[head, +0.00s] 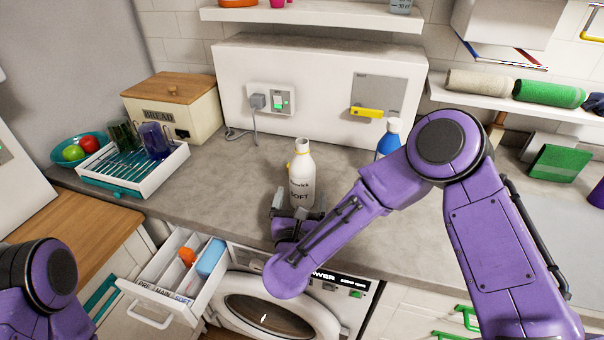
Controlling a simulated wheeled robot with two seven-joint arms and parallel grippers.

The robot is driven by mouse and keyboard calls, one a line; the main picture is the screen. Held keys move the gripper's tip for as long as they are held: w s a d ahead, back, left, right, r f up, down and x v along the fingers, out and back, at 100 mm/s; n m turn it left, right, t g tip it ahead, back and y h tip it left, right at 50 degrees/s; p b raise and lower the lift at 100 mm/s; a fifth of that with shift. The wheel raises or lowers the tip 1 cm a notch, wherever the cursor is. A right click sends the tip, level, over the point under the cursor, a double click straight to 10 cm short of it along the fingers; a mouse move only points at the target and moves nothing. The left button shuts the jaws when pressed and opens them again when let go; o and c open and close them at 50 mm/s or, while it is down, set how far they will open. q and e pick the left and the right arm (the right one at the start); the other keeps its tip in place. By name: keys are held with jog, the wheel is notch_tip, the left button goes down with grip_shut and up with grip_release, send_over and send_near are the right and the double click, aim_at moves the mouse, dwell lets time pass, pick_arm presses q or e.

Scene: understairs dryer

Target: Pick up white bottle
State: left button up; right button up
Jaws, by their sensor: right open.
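The white bottle (302,172) stands upright on the grey counter above the dryer, with dark lettering on its front. My right gripper (297,198) is at the bottle's lower front, its grey fingers apart near the bottle's base. The fingers overlap the bottle in the picture, and I cannot tell whether they touch it. My left arm shows at the lower left, but its gripper is out of view.
A dish rack (135,180) with glasses and a bread box (172,106) are at the left. An open drawer (178,283) juts out below the counter beside the dryer (278,308).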

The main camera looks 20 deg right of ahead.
aim_at(303, 181)
jog(key=p+x, duration=0.2)
jog(key=x, duration=0.3)
jog(key=shift+w+r+p, duration=0.1)
jog(key=shift+w+p, duration=0.15)
jog(key=shift+p, duration=0.1)
jog(key=shift+w+d, duration=0.2)
jog(key=shift+w, duration=0.05)
jog(key=c, duration=1.3)
jog(key=shift+c, duration=0.3)
